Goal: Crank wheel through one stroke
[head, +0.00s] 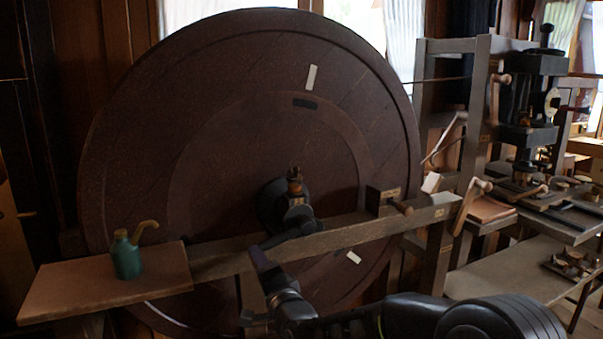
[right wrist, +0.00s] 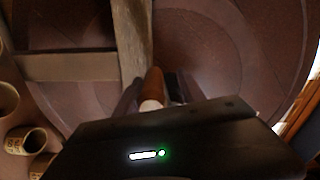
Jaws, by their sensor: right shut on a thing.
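The large dark red-brown wheel (head: 230,130) stands upright behind a wooden beam (head: 330,237). A dark crank arm (head: 285,236) runs from its hub (head: 270,205) down and left. My right gripper (head: 264,266) is at the crank's lower end, in front of the wheel. In the right wrist view my right gripper (right wrist: 157,90) is shut on a reddish-brown crank handle (right wrist: 154,82) with a pale end. In the head view the handle is mostly hidden by the gripper. The wheel carries pale marks at upper right (head: 311,77) and lower right. My left gripper is out of view.
A green oil can (head: 127,256) stands on a board (head: 105,285) at the left. A wooden frame with a dark press (head: 527,110) and cluttered benches fill the right side.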

